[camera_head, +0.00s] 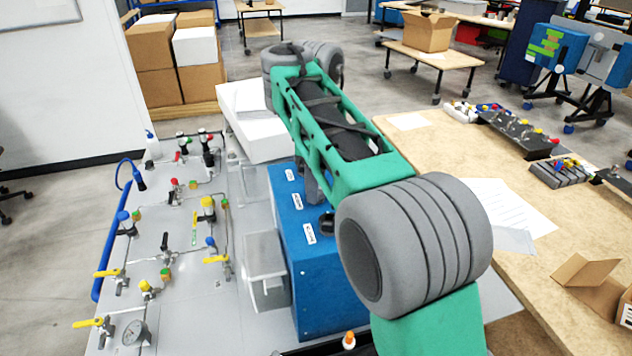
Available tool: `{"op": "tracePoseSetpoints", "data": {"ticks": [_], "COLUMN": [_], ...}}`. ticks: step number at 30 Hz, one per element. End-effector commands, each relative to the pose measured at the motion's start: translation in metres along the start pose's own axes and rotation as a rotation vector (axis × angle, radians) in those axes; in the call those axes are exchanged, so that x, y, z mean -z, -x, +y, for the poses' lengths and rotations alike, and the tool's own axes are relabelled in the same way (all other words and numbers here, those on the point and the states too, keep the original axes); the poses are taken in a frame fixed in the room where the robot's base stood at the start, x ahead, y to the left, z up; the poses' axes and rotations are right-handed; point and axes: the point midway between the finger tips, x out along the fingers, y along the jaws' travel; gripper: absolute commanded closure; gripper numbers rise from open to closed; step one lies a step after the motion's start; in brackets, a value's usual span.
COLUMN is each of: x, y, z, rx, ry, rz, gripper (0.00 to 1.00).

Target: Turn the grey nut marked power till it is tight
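A blue box (335,290) stands on the grey panel, with white labels along its top. The lowest label (309,233) is too small to read. A dark round fitting (327,224) sits on the box top next to that label, partly under my arm. I cannot pick out the grey nut or the word power; my arm covers much of the box's top. A grey part that looks like my gripper (312,184) shows below the green arm link, over the box. Its fingertips are hidden, so I cannot tell whether it is open, shut or touching a nut.
The grey panel (215,320) left of the box carries valves, yellow levers, a gauge (135,332) and thin pipes. A clear-sided block (265,262) stands against the box's left side. A wooden table (450,165) with papers and connectors is on the right. Cardboard boxes (150,45) stand behind.

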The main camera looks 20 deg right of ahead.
Motion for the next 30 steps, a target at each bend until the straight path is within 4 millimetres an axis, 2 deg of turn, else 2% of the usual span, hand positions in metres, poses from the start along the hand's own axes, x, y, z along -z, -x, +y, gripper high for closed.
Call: {"op": "tracePoseSetpoints", "data": {"ticks": [3,10,12,14,27,30], "x": [0.0002,0.0003,0.0006,0.0012,0.0018,0.0012], "y": [0.0002,-0.0003,-0.0007,-0.0010,-0.0007,0.0002], "z": [-0.0001,0.0000,0.0001,0.0002,0.0000,0.0002], "rx": [0.000,-0.001,0.000,0.000,-0.002,-0.002], "ry": [0.001,0.011,0.098,0.262,1.795,2.034], "rz": [0.000,0.000,0.000,0.000,-0.001,-0.001], "gripper": [0.51,0.51,0.51,0.51,0.51,0.51]}}
